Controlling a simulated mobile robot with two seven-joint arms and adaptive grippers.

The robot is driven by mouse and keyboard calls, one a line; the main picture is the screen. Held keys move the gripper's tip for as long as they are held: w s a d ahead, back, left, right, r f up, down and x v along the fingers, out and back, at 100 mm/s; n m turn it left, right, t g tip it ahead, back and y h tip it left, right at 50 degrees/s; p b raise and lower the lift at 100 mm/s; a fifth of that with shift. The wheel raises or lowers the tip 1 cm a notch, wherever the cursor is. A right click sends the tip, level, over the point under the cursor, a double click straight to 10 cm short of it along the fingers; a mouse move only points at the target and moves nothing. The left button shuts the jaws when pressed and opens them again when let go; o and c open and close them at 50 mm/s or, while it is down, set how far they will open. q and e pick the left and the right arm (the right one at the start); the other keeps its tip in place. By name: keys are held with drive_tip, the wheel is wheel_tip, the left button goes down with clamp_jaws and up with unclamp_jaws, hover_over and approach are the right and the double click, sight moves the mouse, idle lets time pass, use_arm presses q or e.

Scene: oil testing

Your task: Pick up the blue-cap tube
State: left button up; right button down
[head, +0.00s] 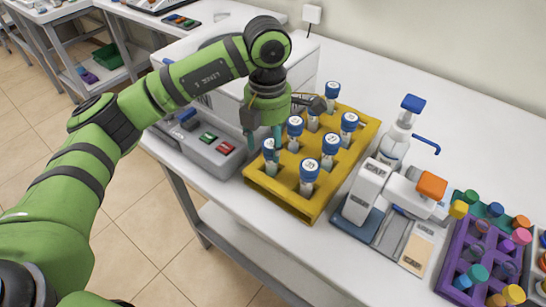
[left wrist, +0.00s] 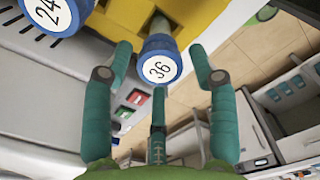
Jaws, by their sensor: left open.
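Several tubes with blue caps stand upright in a yellow rack (head: 288,201) on the white table. One blue-cap tube (head: 269,150) is at the rack's front left corner. In the left wrist view its cap, marked 36 (left wrist: 160,66), lies between my spread fingers, with no clear contact. My left gripper (head: 265,138) is open and points down at that corner; it also shows in the left wrist view (left wrist: 160,75). Another blue cap, marked 24 (left wrist: 48,12), is at the upper left of that view. My right gripper is not in view.
A grey machine (head: 205,147) with green and red switches stands left of the rack. A white CAP device (head: 365,192), a blue-topped bottle (head: 397,138) and a purple rack (head: 456,252) of coloured caps are to the right.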

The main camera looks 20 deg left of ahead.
sight(271, 157)
use_arm(q)
drive_tip(key=shift+d+f+p, duration=0.2)
drive_tip(key=shift+f+p, duration=0.45)
drive_tip(key=shift+f, duration=0.4)
wheel_tip(271, 157, down, 3)
drive_tip(key=shift+r+p, duration=0.1)
drive_tip(key=shift+p, duration=0.2)
drive_tip(key=shift+w, duration=0.1)
drive_tip(key=c, duration=1)
clamp_jaws()
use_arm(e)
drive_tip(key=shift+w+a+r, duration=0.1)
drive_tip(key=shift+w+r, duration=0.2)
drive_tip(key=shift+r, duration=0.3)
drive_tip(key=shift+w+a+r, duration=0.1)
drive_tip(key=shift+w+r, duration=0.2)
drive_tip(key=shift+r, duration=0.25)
